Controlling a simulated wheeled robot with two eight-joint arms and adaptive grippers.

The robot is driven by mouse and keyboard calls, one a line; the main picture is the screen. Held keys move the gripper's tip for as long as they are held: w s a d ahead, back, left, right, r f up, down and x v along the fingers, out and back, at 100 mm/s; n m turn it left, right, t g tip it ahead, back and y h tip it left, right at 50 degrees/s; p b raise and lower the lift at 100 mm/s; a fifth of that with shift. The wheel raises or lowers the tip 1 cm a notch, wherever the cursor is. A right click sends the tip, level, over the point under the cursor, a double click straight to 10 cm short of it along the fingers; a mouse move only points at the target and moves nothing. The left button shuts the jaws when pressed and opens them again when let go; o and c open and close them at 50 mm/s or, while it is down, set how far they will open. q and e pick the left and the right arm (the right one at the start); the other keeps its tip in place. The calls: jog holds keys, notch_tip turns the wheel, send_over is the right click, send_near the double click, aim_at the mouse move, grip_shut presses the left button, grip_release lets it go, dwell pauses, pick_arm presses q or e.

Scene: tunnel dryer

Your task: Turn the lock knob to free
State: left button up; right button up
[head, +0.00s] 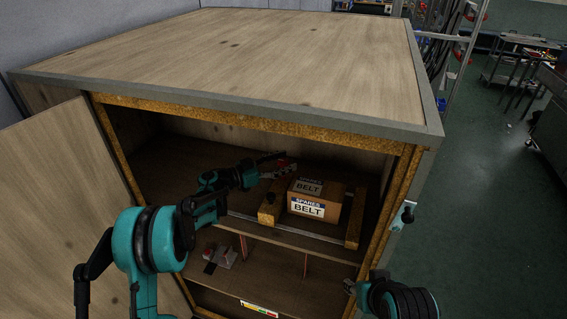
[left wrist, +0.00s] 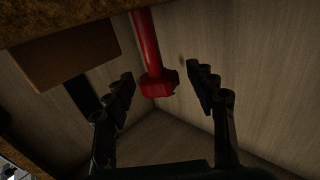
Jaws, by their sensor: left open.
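A red faceted knob on a red rod (left wrist: 158,84), which looks like the lock knob, shows in the left wrist view. It lies between and beyond my left fingers, with no contact visible. The knob's turn position cannot be read.
A wooden cabinet (head: 250,45) has its door (head: 60,190) swung open at the left. A box marked SPARES BELT (head: 318,190) sits on the upper shelf, right of my left gripper. A grey and red object (head: 222,257) lies on the lower shelf.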

pick_arm(q)
jog(key=shift+c, duration=0.2)
jog(key=c, duration=1.1)
jog(key=shift+c, duration=0.2)
jog(key=shift+n+t, duration=0.3)
jog(key=shift+t, duration=0.1)
jog(key=n+t+y, duration=0.2)
jog(key=t, duration=0.1)
jog(key=shift+s+d+n+y, duration=0.1)
jog(key=shift+n+y, duration=0.2)
jog(key=shift+y, duration=0.1)
jog(key=shift+n+t+y+b, duration=0.4)
jog(key=shift+n+t+y, duration=0.8)
jog(key=shift+t+y, duration=0.2)
jog(key=shift+y, duration=0.3)
